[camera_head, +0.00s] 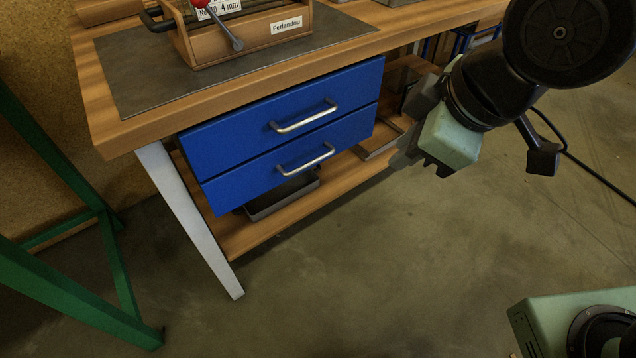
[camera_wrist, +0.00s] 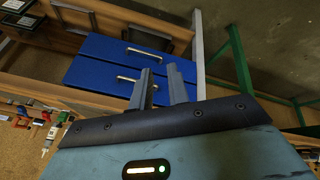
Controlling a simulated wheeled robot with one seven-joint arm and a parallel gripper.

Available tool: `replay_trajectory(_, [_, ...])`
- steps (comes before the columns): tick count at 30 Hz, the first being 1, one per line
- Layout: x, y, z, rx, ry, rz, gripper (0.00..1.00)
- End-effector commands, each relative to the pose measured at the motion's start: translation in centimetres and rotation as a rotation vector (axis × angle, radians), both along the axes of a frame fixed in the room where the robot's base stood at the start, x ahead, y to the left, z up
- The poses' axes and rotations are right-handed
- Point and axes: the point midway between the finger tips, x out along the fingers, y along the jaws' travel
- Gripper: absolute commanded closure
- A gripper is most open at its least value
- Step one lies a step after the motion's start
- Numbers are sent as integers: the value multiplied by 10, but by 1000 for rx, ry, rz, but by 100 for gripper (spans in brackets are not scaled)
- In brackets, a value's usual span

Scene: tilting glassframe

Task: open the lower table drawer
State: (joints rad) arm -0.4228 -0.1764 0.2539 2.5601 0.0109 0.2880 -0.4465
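The lower table drawer (camera_head: 240,184) is a blue front under a like upper drawer (camera_head: 240,112); both look shut. The lower drawer's metal bar handle (camera_head: 306,159) is free. The wrist view is upside down, so the lower drawer (camera_wrist: 100,48) and its handle (camera_wrist: 148,53) show above the upper one. My gripper (camera_head: 402,160) is to the right of the drawers in the head view, apart from the handle. In the wrist view, its two fingers (camera_wrist: 159,70) stand apart with nothing between them, overlapping the blue fronts in the picture.
The wooden tabletop (camera_head: 125,135) juts over the drawers. A pale table leg (camera_head: 190,215) stands at left, with a green frame (camera_head: 115,260) beyond. A dark tray (camera_head: 285,200) sits on the lower shelf (camera_head: 240,240). The floor (camera_head: 380,260) before the drawers is clear.

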Motion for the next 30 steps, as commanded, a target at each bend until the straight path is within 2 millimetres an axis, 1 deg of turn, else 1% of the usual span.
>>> replay_trajectory(1, [7, 1, -32, 4, -46, 36, 83])
replay_trajectory(9, [41, 7, -93, -3, -308, 228, 83])
replay_trajectory(15, [62, 10, -134, -33, -511, 358, 83])
replay_trajectory(24, [85, 10, -189, -117, -825, 524, 83])
replay_trajectory(27, [90, 10, -205, -153, -925, 570, 83])
replay_trajectory(30, [93, 9, -216, -189, -1014, 606, 83])
